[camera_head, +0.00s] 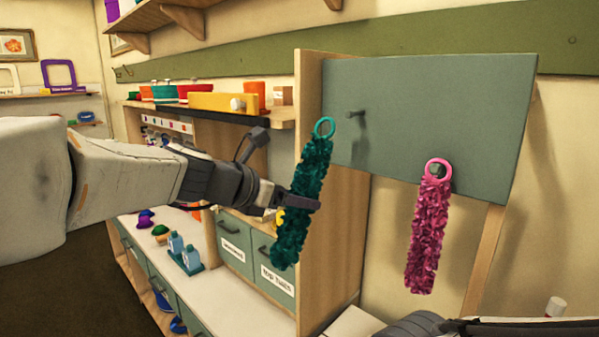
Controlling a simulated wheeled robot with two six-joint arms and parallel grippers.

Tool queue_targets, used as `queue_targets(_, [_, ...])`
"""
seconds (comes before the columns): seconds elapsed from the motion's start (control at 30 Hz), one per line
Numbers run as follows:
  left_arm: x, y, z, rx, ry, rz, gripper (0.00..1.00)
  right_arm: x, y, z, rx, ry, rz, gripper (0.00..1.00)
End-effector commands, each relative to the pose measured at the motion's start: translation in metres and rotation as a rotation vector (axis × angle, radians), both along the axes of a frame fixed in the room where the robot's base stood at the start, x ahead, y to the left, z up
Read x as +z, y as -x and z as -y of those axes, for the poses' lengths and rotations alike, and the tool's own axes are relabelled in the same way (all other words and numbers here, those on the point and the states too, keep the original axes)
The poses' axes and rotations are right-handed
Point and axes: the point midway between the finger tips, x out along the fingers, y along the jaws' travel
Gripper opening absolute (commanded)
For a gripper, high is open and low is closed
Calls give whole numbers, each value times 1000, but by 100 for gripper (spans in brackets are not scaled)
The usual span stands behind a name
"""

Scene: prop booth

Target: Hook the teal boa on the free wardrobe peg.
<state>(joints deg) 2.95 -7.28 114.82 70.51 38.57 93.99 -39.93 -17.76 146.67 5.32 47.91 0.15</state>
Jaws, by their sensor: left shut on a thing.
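The teal boa (301,205) is a fluffy strip with a teal ring (324,127) at its top. My left gripper (298,201) is shut on it around the middle and holds it nearly upright, tilted a little. The ring appears left of the free peg (355,113) in the picture and is apart from it. That peg sticks out of the left part of a grey-blue board (430,100) and is bare. A pink boa (428,235) hangs by its ring from the other peg, to the right. My right gripper is out of view.
The wooden side panel (340,230) of the wardrobe stands just behind the teal boa. A shelf (270,117) with coloured boxes and a counter (230,300) with small bottles (185,252) lie to the left. The space before the free peg is clear.

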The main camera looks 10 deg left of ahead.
Motion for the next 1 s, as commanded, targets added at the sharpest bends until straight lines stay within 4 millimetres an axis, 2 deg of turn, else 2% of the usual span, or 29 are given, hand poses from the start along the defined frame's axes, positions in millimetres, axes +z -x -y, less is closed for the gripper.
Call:
queue_targets(0.03, [14, 2, 2, 8, 5, 13, 14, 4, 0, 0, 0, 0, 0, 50])
queue_targets(0.2, [26, 3, 3, 28, 20, 25, 14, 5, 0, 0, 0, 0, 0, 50])
queue_targets(1.0, [20, -32, 27, 30, 16, 24, 14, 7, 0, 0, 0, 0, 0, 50])
